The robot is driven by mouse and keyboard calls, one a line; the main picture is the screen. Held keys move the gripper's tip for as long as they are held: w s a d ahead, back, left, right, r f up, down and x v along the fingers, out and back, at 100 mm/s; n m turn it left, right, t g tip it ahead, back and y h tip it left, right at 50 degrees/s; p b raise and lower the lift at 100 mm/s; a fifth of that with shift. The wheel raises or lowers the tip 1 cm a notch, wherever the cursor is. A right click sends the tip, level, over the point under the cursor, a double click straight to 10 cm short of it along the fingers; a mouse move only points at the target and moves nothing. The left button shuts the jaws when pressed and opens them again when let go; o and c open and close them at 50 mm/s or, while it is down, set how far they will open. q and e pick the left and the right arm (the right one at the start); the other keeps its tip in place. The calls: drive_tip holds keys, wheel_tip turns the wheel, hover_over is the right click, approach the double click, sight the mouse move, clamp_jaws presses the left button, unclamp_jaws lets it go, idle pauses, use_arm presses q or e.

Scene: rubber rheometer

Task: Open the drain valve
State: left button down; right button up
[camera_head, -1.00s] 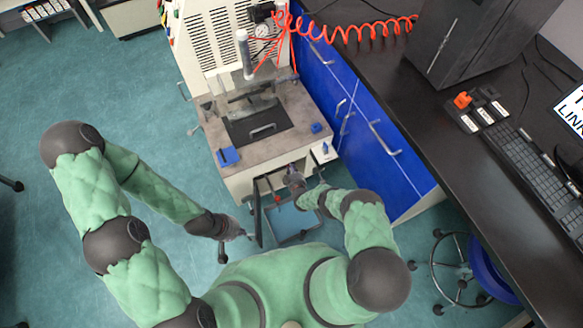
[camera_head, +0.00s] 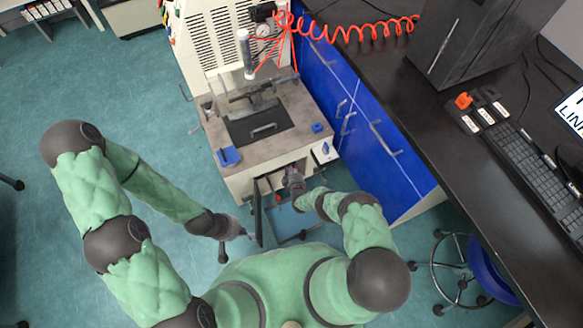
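The rheometer (camera_head: 262,92) stands at the top centre with its lower front compartment open. Its dark door (camera_head: 258,214) is swung outward. My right gripper (camera_head: 290,170) reaches into the compartment opening; its fingers are hidden there. The drain valve cannot be made out; a small red part (camera_head: 278,198) shows at the opening, left of my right wrist. My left gripper (camera_head: 250,236) is low on the left, just beside the open door, and its fingers are too small to read.
A blue-grey tray or panel (camera_head: 290,222) lies below the opening. Blue cabinets (camera_head: 370,150) and a black bench (camera_head: 430,130) stand on the right. A blue stool (camera_head: 490,270) is at lower right.

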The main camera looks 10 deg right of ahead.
drive_tip(key=shift+s, duration=0.1)
drive_tip(key=v, duration=1.2)
idle(0.4)
